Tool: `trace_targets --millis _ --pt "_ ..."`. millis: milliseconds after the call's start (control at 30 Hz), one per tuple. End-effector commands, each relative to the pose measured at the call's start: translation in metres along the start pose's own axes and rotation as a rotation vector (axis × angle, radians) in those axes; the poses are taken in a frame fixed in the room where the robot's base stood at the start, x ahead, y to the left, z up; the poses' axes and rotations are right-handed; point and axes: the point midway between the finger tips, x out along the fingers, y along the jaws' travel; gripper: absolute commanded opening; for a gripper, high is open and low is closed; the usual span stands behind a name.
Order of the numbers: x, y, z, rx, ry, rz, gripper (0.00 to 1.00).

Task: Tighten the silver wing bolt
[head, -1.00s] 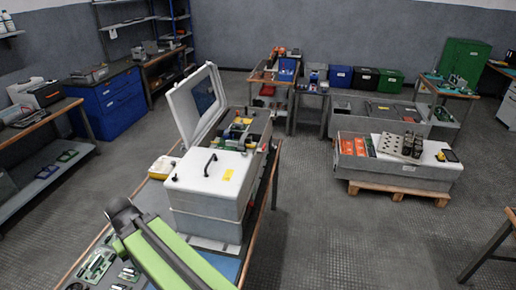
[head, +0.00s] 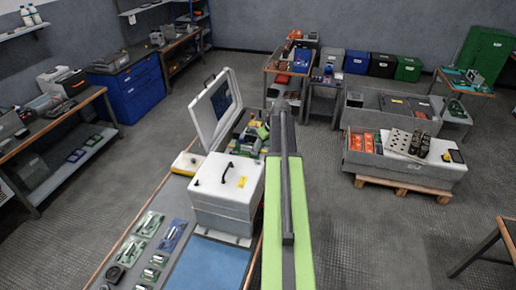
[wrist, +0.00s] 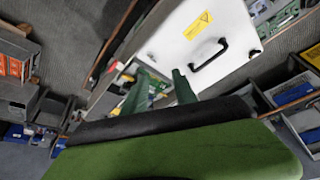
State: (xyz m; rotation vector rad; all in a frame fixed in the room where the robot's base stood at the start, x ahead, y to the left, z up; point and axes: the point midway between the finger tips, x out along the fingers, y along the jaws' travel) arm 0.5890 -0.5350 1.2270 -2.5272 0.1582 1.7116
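I cannot make out the silver wing bolt in either view; it is hidden or too small to tell. A white capacitor-bank cabinet (head: 228,180) with a black handle and a yellow warning label stands on the bench. Its top also fills the upper middle of the wrist view (wrist: 180,45). Behind it is an open bay with green and coloured parts (head: 246,134), partly covered by my arm. My gripper (wrist: 160,88) shows two green fingers apart, with nothing clearly between them, beside the cabinet top. In the head view my arm hides the gripper.
A raised white lid (head: 213,108) stands at the bay's left edge. A grey crate on a pallet (head: 400,178) stands to the right, with open floor between.

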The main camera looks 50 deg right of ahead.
Motion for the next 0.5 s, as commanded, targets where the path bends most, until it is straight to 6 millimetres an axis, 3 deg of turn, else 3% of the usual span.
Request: trace_targets --millis 33,100,333,500 --pt "-0.011 0.015 -0.001 0.004 0.008 0.007 0.34" --pt "-0.013 0.025 0.003 0.004 0.015 0.013 0.34" --pt "-0.003 0.025 0.005 0.002 0.016 0.014 0.34" --pt "0.021 0.025 0.006 0.003 0.015 0.013 0.34"
